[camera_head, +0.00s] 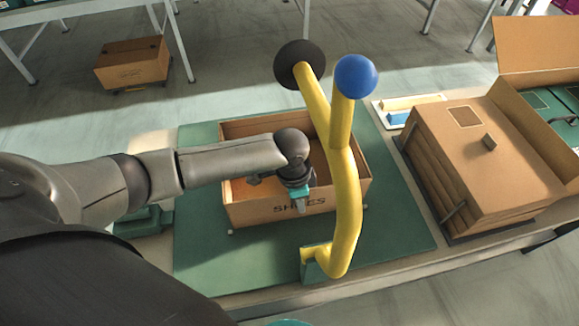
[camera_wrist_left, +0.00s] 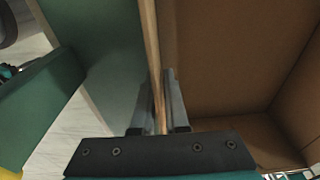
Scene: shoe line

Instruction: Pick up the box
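The box (camera_head: 252,212) is an open brown cardboard box with "SHOES" printed on its front wall. It stands upright on a green mat (camera_head: 205,262). My left gripper (camera_head: 300,203) reaches down over the front wall, with its fingers on either side of it. In the left wrist view the wall's thin edge (camera_wrist_left: 153,50) runs between the two fingers (camera_wrist_left: 160,110), which look closed against it. The box's bare inside (camera_wrist_left: 225,60) shows to the right. Part of the box is hidden behind my left arm and a yellow post. My right gripper is not in view.
The yellow bent post (camera_head: 346,190), with a blue ball and a black disc on top, stands in front of the box's right part. A brown carton stack (camera_head: 485,150) is on the right. Another carton (camera_head: 132,64) lies on the floor behind.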

